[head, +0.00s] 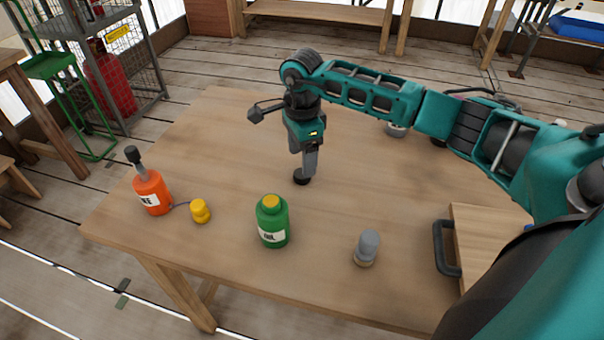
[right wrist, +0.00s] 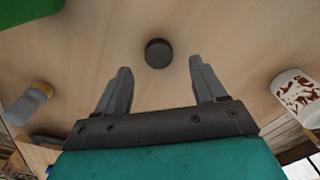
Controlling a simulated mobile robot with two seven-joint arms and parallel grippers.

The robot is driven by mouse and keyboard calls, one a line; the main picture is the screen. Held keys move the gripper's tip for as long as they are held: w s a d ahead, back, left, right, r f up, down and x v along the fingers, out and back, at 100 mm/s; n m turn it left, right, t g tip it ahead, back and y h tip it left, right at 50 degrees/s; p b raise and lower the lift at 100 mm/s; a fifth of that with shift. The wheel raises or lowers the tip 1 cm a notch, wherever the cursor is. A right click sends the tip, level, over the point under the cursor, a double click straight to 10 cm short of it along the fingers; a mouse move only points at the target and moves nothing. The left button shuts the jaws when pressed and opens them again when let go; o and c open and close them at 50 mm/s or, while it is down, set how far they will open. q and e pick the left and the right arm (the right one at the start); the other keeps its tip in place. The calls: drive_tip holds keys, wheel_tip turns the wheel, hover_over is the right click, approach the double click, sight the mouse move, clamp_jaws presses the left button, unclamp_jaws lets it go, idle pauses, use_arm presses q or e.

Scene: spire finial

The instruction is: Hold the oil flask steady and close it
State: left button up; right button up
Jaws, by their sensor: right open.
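The green oil flask (head: 272,224) stands upright near the front middle of the table, with a white label. Its top shows a yellow round patch; I cannot tell if this is an open mouth. Part of something green, probably the flask (right wrist: 25,10), shows in the right wrist view. A black round cap (head: 301,179) lies on the table behind the flask. My right gripper (head: 306,172) points down just above this cap, open and empty. In the right wrist view the cap (right wrist: 158,53) lies ahead of the parted fingers, untouched. My left gripper is out of view.
An orange bottle (head: 152,194) with a dark nozzle stands at the left, a yellow cap (head: 200,211) beside it. A grey-topped object (head: 367,246) stands right of the flask. A wooden box with a black handle (head: 446,250) is at the right. A spotted white container (right wrist: 299,92) stands nearby.

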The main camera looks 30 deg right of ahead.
wheel_tip(320, 180, down, 5)
drive_tip(key=shift+r, duration=0.2)
drive_tip(key=shift+c, duration=0.2)
drive_tip(key=c, duration=1.1)
